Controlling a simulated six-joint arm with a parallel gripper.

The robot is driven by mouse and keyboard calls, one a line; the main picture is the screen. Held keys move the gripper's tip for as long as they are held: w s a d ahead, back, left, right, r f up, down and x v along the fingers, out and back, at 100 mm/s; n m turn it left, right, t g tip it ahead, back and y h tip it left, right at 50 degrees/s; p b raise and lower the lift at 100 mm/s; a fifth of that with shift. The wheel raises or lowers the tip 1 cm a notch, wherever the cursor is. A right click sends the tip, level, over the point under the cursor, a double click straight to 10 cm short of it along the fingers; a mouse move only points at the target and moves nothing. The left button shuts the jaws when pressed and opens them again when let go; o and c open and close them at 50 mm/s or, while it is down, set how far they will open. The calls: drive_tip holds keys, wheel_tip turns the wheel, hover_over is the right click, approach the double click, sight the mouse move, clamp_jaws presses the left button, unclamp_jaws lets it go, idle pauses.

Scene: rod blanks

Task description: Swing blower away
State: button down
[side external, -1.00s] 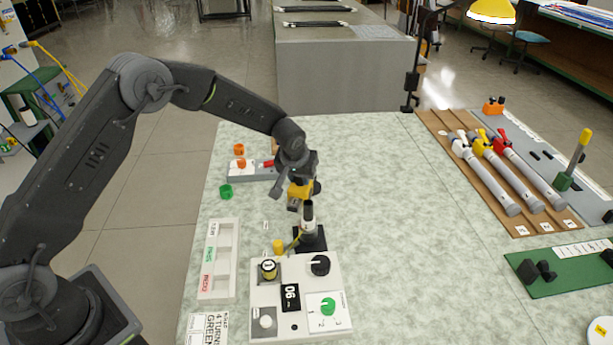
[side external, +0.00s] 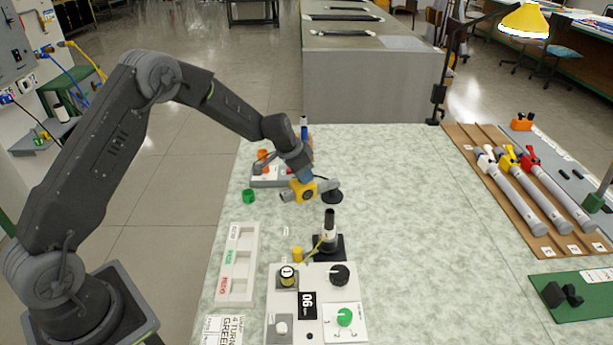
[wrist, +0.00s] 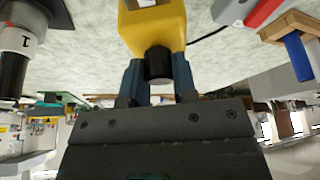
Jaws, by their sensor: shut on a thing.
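The yellow blower (side external: 303,191) with its grey tube lies roughly level in the side view, behind and left of the upright black-topped rod (side external: 329,222) in its black holder. My gripper (side external: 305,178) is shut on the blower from above. In the wrist view, the blue fingers of my gripper (wrist: 159,78) close around a black knob below the yellow blower body (wrist: 155,25). The rod, marked 1, shows at the left of the wrist view (wrist: 15,60), apart from the blower. The exact finger contact is partly hidden.
A control panel (side external: 282,303) with dials stands in front of the rod holder. A labelled white tray (side external: 238,255) lies to the left. A grey fixture (side external: 269,181) with orange parts sits behind left. A board (side external: 465,140) with several rods is at right. The table middle is clear.

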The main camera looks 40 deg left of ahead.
drive_tip(key=shift+w+a+m, duration=0.15)
drive_tip(key=shift+a+m, duration=0.3)
drive_tip(key=shift+m, duration=0.05)
drive_tip(key=c, duration=0.9)
unclamp_jaws()
drive_tip(key=v, duration=1.3)
drive_tip(key=shift+a+r, duration=0.35)
